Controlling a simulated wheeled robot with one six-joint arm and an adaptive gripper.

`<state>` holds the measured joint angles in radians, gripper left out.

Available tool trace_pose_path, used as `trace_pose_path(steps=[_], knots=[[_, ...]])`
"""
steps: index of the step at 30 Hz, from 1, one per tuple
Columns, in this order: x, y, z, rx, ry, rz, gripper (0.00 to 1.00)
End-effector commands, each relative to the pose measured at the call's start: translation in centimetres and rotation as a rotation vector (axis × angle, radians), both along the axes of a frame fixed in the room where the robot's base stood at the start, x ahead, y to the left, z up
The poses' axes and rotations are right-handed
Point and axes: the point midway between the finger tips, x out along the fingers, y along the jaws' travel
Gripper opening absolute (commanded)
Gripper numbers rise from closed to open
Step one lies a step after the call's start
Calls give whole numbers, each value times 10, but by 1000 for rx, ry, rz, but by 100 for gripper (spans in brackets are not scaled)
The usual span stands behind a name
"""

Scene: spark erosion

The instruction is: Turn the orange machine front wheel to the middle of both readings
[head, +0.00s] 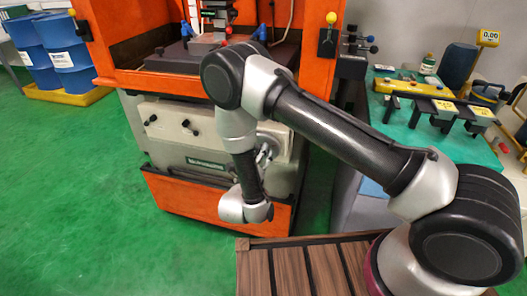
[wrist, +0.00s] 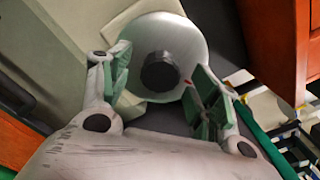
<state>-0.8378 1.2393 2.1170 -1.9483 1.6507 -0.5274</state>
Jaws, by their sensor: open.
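The orange machine (head: 330,170) stands ahead in the head view, with a pale front panel. In the wrist view a round pale wheel (wrist: 185,38) with a black hub (wrist: 160,72) faces me, a small red mark near its right edge. My gripper (wrist: 158,82) is open, with one green-padded finger at the wheel's left and one at its right. I cannot tell whether either touches the rim. In the head view my arm covers most of the wheel area. A yellow display (head: 489,37) at the upper right appears to read 0.00; I see no second reading clearly.
A green-topped bench (head: 400,128) with a yellow bar and black brackets stands at the right. Blue barrels (head: 70,62) stand on a yellow pallet (head: 70,97) at the left. The green floor (head: 80,200) at the left is clear.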

Motion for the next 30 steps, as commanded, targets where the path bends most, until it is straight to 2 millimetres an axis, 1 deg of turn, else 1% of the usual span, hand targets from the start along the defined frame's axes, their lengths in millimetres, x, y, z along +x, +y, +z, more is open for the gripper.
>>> trace_pose_path(steps=[3,19,24,30], knots=[[-11,4,0,-2,1,1,62],[-53,19,0,-1,1,1,62],[-58,21,0,0,0,-1,62],[-58,20,0,0,0,-1,62]])
